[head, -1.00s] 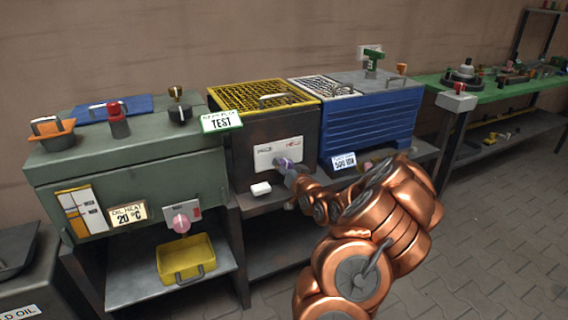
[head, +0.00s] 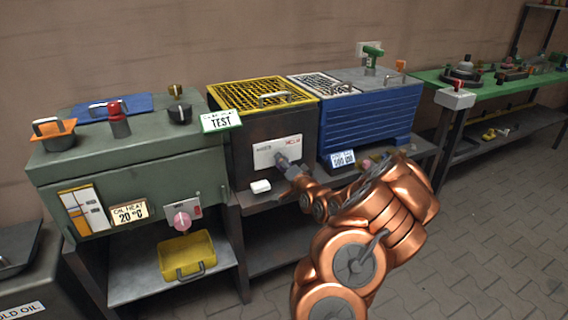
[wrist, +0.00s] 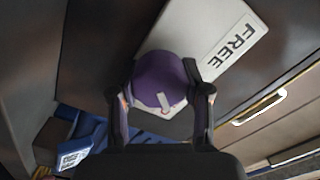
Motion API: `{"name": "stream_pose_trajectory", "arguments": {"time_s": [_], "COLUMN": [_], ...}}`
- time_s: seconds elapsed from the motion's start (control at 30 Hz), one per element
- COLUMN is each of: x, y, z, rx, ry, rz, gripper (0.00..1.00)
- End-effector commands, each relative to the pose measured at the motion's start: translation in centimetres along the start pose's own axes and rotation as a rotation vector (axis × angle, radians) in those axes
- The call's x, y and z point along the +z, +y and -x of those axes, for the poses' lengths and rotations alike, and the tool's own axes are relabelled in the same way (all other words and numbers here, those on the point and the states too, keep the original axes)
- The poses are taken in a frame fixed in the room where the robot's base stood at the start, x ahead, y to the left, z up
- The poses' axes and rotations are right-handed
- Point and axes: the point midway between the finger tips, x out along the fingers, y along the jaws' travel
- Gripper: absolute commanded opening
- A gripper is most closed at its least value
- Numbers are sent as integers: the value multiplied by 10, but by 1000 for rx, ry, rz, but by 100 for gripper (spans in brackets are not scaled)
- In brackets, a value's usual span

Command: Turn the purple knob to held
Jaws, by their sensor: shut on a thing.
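The purple knob (wrist: 158,80) sits on a white plate (wrist: 200,40) on the dark cabinet front; a short white pointer mark shows on the knob. In the wrist view the word FREE stands upside down at the plate's upper right, and the mark points downward, away from it. In the head view the plate (head: 265,155) has a dark label at left and a red one, HELD, at right. My gripper (wrist: 160,88) is shut on the knob, one finger on each side. In the head view my gripper (head: 284,163) hides the knob.
A yellow-mesh lid (head: 250,93) tops the dark cabinet. A small white block (head: 261,187) lies just below the plate. A blue ribbed box (head: 370,122) stands at right, a green cabinet (head: 150,165) with a pink knob (head: 182,220) at left. Floor at right is clear.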

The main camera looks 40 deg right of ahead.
Motion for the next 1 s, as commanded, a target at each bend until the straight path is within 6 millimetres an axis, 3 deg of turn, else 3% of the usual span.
{"name": "stream_pose_trajectory", "arguments": {"time_s": [0.4, 0.43, 0.6, 0.67, 1.0], "x": [0, 0, 0, 0, 0], "y": [0, 0, 0, 0, 0], "z": [0, 0, 0, 0, 1], "rx": [1, 1, 1, 1, 1], "ry": [0, 0, 0, 0, 0], "rz": [-8, -8, -7, -7, -7], "gripper": [13, 51, 68, 73, 73]}}
